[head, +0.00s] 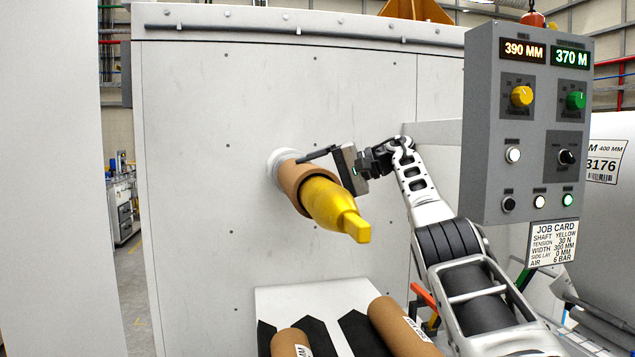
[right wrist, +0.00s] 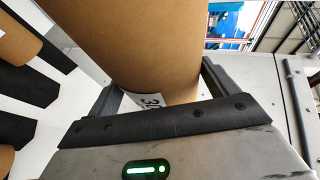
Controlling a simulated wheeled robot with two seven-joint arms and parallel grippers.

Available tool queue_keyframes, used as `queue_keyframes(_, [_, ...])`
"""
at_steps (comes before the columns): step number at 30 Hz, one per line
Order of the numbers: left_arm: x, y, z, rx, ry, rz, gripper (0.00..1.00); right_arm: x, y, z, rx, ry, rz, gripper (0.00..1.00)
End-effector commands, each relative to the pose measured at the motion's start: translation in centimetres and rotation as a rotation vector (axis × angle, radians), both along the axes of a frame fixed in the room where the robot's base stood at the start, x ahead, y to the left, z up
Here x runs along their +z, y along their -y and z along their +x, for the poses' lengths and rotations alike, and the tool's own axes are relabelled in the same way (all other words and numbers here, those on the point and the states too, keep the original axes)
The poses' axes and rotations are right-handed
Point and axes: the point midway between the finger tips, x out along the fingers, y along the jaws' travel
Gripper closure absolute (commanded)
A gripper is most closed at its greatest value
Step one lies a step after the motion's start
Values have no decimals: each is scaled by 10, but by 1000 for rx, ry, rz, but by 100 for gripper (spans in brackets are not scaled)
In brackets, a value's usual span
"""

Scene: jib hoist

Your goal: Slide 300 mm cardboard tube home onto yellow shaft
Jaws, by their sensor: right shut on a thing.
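The yellow shaft (head: 325,203) sticks out of the white machine panel towards me, with a narrow square tip at its free end. A cardboard tube (head: 289,177) is around the shaft, close to the round collar (head: 275,160) at the panel. I cannot tell whether the tube touches the collar. My right gripper (head: 325,160) is shut on the tube near its front end. In the right wrist view the tube (right wrist: 150,45) fills the space between the fingers, and a white label starting with "30" partly shows. My left gripper is not in view.
More cardboard tubes (head: 385,318) (head: 288,344) lie on a white rack with black supports (head: 365,335) below the shaft. A grey control box (head: 530,120) with a job card (head: 553,243) hangs at the right. The space left of the shaft is clear.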

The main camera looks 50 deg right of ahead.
Motion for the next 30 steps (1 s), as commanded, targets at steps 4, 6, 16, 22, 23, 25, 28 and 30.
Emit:
queue_keyframes(4, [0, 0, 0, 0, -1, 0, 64, 4, 0, 1, -1, 13, -2, 58])
queue_keyframes(6, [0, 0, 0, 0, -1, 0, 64, 4, 0, 1, -1, 14, -2, 58])
queue_keyframes(16, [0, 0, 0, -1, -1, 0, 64, 1, 1, -1, -2, 3, -2, 0])
queue_keyframes(22, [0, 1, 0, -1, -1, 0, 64, 10, 13, -23, -5, 7, -2, 0])
queue_keyframes(23, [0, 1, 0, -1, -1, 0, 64, 12, 16, -29, -5, 7, -2, 0])
queue_keyframes(25, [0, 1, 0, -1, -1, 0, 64, 19, 23, -43, -5, 11, -1, 0])
queue_keyframes(28, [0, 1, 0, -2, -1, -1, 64, 29, 33, -63, -5, 16, -1, 0])
queue_keyframes(30, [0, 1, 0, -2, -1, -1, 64, 33, 40, -77, -4, 16, 1, 0])
